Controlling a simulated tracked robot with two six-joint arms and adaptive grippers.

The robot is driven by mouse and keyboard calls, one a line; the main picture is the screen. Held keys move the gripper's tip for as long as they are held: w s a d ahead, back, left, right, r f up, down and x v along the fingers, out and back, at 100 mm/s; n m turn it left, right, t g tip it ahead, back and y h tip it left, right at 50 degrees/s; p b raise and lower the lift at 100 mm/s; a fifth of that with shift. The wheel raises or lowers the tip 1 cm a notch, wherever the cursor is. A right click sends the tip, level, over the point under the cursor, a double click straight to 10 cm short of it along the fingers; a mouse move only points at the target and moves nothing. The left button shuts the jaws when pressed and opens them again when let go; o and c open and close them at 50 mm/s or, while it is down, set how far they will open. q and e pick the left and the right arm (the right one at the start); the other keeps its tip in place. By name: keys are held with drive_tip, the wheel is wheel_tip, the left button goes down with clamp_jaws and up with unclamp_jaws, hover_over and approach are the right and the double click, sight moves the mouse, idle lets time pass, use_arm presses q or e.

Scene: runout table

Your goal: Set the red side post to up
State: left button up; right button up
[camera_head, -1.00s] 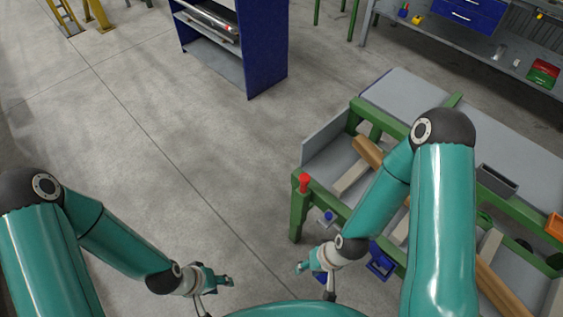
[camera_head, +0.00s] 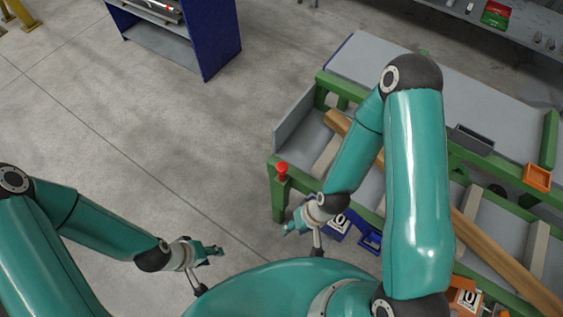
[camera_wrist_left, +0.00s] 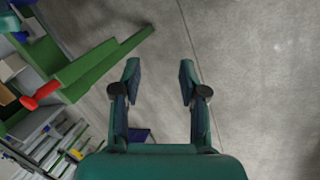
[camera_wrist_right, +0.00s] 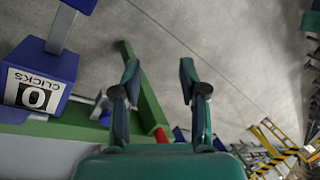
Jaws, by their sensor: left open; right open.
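The red side post (camera_head: 282,168) is a short red piece with a rounded top at the near left corner of the green table frame (camera_head: 283,205). I cannot tell its setting. In the left wrist view the red post (camera_wrist_left: 42,95) lies left of the fingers; in the right wrist view a part of it (camera_wrist_right: 162,135) shows between and behind the fingers. My right gripper (camera_head: 290,228) is open and empty, below the post in the head view and apart from it. My left gripper (camera_head: 218,250) is open and empty over the floor, farther left.
The runout table holds wooden beams (camera_head: 490,255), a grey tray (camera_head: 473,139) and an orange tray (camera_head: 537,177). A blue counter box (camera_wrist_right: 40,75) reading "0 CLICKS" is near my right gripper. A blue shelf (camera_head: 222,40) stands behind. The floor left of the table is clear.

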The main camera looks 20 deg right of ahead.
use_arm(q)
drive_tip(key=shift+o, duration=1.4)
drive_tip(key=shift+f, duration=0.1)
use_arm(e)
drive_tip(key=shift+o, duration=1.4)
drive_tip(key=shift+w, duration=0.2)
use_arm(q)
drive_tip(key=shift+o, duration=0.9)
wheel_tip(320, 180, down, 3)
drive_tip(key=b, duration=0.3)
use_arm(e)
drive_tip(key=w, duration=0.6)
drive_tip(key=shift+a+f+n, duration=0.15)
drive_tip(key=shift+a+n, duration=0.15)
drive_tip(key=shift+a, duration=0.05)
drive_tip(key=h+b, duration=0.4)
drive_tip(key=b, duration=0.5)
approach(282, 166)
use_arm(q)
wheel_tip(282, 166, down, 10)
drive_tip(key=shift+r+b, duration=0.2)
drive_tip(key=shift+b, duration=0.15)
use_arm(e)
drive_tip(key=shift+g, duration=0.3)
drive_tip(key=f, duration=0.9)
drive_tip(key=shift+w, duration=0.3)
clamp_jaws()
